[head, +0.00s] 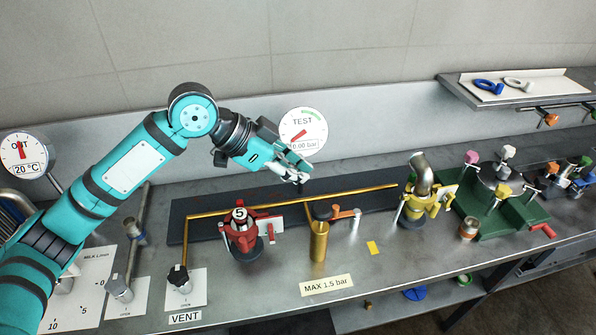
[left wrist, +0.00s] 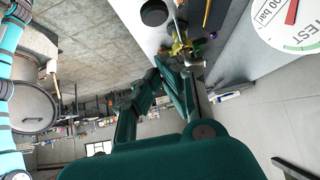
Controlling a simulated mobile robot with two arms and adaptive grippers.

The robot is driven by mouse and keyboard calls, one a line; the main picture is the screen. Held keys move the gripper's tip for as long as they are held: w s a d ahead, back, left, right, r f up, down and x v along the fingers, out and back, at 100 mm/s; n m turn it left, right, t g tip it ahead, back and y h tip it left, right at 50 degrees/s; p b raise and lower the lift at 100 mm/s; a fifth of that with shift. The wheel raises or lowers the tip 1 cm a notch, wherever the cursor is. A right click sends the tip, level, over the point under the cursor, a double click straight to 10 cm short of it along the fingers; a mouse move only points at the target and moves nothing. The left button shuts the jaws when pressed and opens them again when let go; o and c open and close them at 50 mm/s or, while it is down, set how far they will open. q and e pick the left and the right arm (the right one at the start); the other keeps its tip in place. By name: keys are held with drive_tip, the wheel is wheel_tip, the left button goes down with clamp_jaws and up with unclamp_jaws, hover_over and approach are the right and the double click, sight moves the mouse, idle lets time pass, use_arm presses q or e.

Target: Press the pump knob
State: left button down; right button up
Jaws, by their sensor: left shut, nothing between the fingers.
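The pump is a brass cylinder (head: 319,243) standing on the bench, with a round black knob (head: 323,211) on top. A round black disc, which looks like the knob (left wrist: 154,12), shows at the top of the left wrist view, apart from the fingertips. My left gripper (head: 299,178) is shut and empty. It is in the air above and a little behind the knob, in front of the TEST gauge. It also shows in the left wrist view (left wrist: 172,72) with its fingers together. My right gripper is not in view.
The TEST gauge (head: 302,132) stands close behind my left gripper. A red valve (head: 241,238) is left of the pump. An orange-handled lever (head: 346,214) is right beside it, with a yellow valve (head: 421,200) further right. The MAX 1.5 bar label (head: 326,285) lies in front.

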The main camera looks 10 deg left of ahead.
use_arm(q)
drive_tip(key=p, duration=0.2)
hover_over(320, 212)
wheel_tip(320, 212, down, 5)
drive_tip(key=shift+w+d, duration=0.15)
wheel_tip(320, 212, down, 3)
drive_tip(key=shift+r+p, duration=0.2)
drive_tip(key=shift+p, duration=0.45)
drive_tip(key=shift+f, duration=0.75)
wheel_tip(320, 212, down, 4)
drive_tip(key=shift+r+b, duration=0.2)
drive_tip(key=shift+b, duration=0.6)
